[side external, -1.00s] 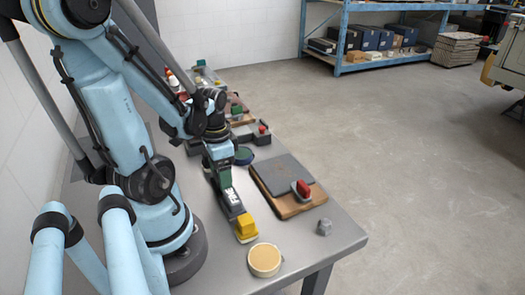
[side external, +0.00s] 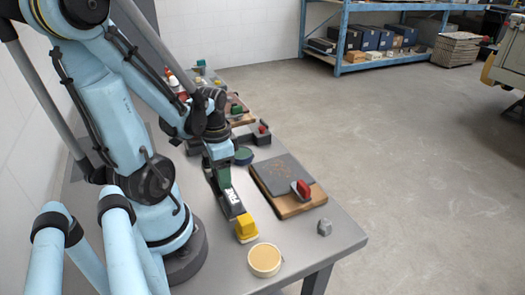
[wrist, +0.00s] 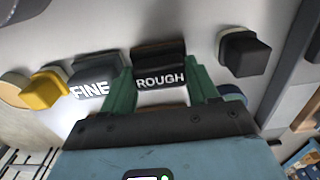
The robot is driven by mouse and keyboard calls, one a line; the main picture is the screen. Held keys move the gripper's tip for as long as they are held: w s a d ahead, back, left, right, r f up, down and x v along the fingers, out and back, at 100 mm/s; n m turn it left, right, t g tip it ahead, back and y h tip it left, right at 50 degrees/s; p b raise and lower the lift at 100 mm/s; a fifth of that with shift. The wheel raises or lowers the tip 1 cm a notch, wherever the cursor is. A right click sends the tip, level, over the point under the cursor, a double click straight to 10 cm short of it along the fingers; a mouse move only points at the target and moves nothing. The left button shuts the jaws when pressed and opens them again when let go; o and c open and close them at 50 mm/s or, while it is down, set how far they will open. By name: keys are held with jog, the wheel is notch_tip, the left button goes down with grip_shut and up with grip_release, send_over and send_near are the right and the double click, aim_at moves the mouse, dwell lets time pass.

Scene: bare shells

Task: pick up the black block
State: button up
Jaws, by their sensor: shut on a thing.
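My gripper (wrist: 160,85) has green fingers on either side of a black block marked ROUGH (wrist: 160,68) and is shut on it. In the side external view my gripper (side external: 223,178) is low over the bench, and its fingers partly hide the held block. I cannot tell whether the block is clear of the bench. A dark block marked FINE (wrist: 93,78) is just left of the held block in the wrist view. Another dark block with a pale base (wrist: 247,54) stands apart at the right.
A yellow block (side external: 246,229) stands near FINE, with a round tan-topped tin (side external: 264,260) in front. A dark board on wood (side external: 280,175) carries a red-and-grey piece (side external: 302,189). A small grey cube (side external: 324,227) lies near the bench edge. More items line the bench behind.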

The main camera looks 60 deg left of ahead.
jog(key=shift+r, duration=1.95)
jog(key=w+d+r, duration=0.2)
jog(key=d+r, duration=0.5)
jog(key=d, duration=0.4)
jog(key=shift+d, duration=0.25)
